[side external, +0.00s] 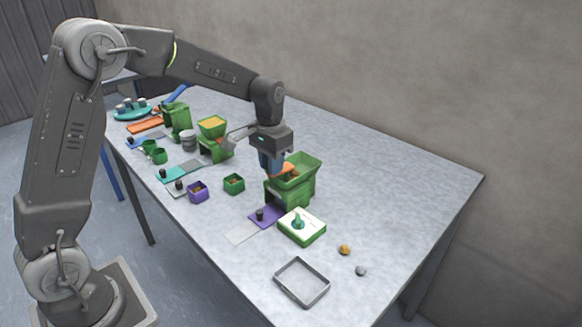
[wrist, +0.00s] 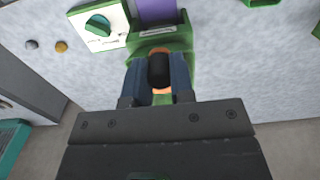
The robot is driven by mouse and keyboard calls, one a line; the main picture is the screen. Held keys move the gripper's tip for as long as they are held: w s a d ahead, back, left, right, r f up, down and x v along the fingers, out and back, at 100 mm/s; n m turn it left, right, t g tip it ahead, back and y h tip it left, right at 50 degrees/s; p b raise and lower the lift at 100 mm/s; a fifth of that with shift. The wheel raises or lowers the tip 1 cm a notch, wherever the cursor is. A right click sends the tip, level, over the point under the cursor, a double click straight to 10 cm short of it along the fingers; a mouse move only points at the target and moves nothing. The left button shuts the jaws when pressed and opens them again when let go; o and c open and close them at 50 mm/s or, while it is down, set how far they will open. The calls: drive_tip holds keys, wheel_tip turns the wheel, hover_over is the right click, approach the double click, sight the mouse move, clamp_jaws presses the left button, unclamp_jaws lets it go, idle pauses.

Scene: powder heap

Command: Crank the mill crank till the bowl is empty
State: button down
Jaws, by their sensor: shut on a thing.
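A green mill (side external: 290,188) with a wide flared bowl (side external: 308,164) on top stands on the table under my gripper. My gripper (side external: 271,170) points down beside the bowl, at an orange part that looks like the crank (side external: 285,169). In the wrist view, the blue fingers of my gripper (wrist: 158,78) are closed around the crank's black knob (wrist: 159,70), with orange showing around it. Part of the green mill (wrist: 160,40) shows beyond the fingers. What the bowl holds cannot be made out.
A green box with a white top (side external: 302,226) and an empty grey tray (side external: 301,282) are nearby. Another mill (side external: 213,137) with yellow contents and small boxes stand left.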

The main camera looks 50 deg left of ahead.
drive_tip(key=shift+w+a, duration=0.1)
drive_tip(key=shift+w+a, duration=0.3)
drive_tip(key=shift+a, duration=0.55)
drive_tip(key=shift+w+a, duration=1)
drive_tip(key=shift+w, duration=0.45)
drive_tip(key=shift+w+r, duration=0.1)
drive_tip(key=shift+w, duration=0.85)
drive_tip(key=shift+w, duration=0.1)
